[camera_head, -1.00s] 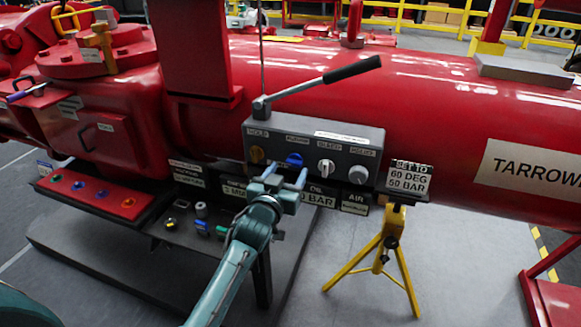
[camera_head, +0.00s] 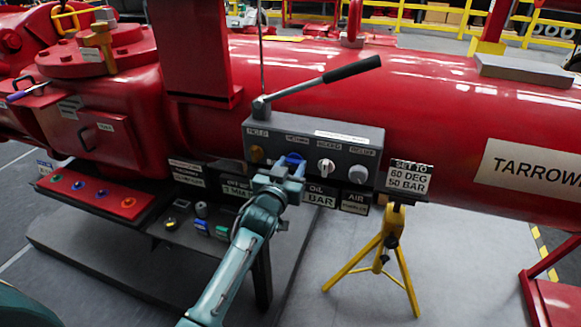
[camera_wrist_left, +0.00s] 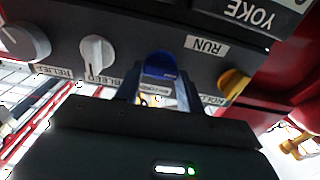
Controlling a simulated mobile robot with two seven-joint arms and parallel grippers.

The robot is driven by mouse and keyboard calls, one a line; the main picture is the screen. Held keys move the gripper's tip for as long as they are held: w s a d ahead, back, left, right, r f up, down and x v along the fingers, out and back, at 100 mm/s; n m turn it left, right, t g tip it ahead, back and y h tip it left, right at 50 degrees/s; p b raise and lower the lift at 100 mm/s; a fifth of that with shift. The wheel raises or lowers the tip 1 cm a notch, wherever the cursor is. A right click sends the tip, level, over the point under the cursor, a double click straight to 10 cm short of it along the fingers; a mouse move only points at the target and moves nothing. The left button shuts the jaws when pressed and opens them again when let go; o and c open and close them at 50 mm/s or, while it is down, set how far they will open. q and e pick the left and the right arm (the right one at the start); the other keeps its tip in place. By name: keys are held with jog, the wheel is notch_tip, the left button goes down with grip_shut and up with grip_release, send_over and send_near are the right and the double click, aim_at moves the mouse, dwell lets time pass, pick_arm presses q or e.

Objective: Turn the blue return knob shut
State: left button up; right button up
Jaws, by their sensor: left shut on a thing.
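The blue return knob (camera_head: 294,158) is on the front of the grey control box (camera_head: 345,140), second from the left. It also shows in the left wrist view (camera_wrist_left: 160,66), between the finger ends. My left gripper (camera_head: 288,171) reaches up to it from below and is shut on it, with one finger on each side. The fingers (camera_wrist_left: 158,90) hide part of the knob's sides, and its pointer direction is hard to tell. My right gripper is not in view.
A yellow knob (camera_head: 257,154) is close on the left. A white bleed knob (camera_head: 326,166) and a grey relief knob (camera_head: 358,174) are on the right. A long lever (camera_head: 325,83) rises above the box. A set-point sign (camera_head: 409,178) stands on a yellow tripod.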

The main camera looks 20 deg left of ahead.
pick_arm(q)
jog(key=shift+c, duration=1.3)
jog(key=m, duration=0.3)
jog(key=shift+m+p, duration=0.3)
jog(key=shift+p, duration=0.05)
jog(key=m, duration=0.4)
jog(key=shift+d+f+m, duration=0.1)
jog(key=shift+m, duration=0.2)
jog(key=m, duration=0.4)
jog(key=shift+m, duration=0.3)
jog(key=m, duration=0.4)
jog(key=shift+d+f, duration=0.1)
jog(key=shift+m, duration=0.3)
